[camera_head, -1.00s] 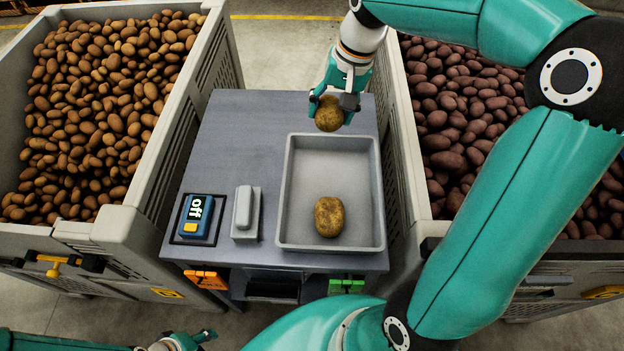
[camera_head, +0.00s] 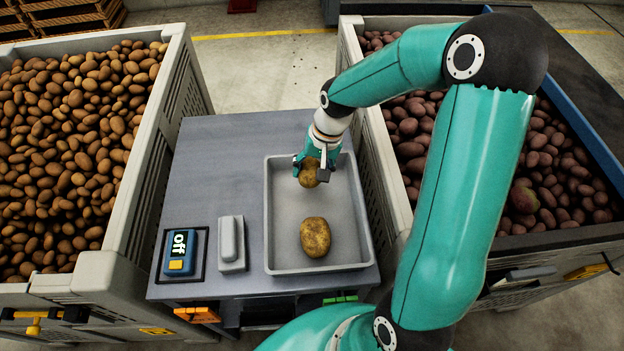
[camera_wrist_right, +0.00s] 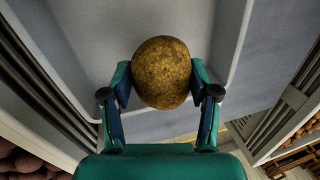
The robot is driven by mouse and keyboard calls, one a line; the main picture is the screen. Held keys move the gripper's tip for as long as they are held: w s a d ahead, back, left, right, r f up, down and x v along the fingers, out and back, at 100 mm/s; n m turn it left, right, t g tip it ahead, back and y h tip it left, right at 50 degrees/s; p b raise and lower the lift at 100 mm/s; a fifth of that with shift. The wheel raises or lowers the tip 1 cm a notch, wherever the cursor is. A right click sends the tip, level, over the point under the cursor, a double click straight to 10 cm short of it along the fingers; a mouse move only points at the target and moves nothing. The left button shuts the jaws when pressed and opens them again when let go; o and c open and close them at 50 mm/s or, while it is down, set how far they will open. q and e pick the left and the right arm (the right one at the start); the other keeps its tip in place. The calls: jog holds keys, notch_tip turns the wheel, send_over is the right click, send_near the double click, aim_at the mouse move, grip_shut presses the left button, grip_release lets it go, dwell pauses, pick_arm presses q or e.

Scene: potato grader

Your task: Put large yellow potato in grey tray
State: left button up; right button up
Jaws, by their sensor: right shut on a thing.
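The grey tray (camera_head: 268,225) is on the table, with one yellow-brown potato (camera_head: 315,237) lying in its near half. My right gripper (camera_head: 310,172) is shut on another yellow-brown potato (camera_head: 309,177) over the far part of the tray. In the right wrist view this potato (camera_wrist_right: 162,72) sits between the two fingers (camera_wrist_right: 161,88), with the tray floor behind it. I cannot tell how high it is above the tray floor. My left gripper is out of view.
A crate of brown potatoes (camera_head: 150,150) stands left, a crate of reddish potatoes (camera_head: 375,150) right.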

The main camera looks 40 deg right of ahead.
aim_at(312, 191)
jog(key=shift+s+d+x, duration=0.1)
jog(key=shift+x, duration=0.7)
jog(key=shift+s+d+x, duration=0.15)
jog(key=shift+x, duration=0.65)
jog(key=shift+s+d+x, duration=0.1)
jog(key=shift+x, duration=0.7)
jog(key=shift+f, duration=0.15)
jog(key=shift+f, duration=0.15)
jog(key=o, duration=1.3)
jog(key=v, duration=1.2)
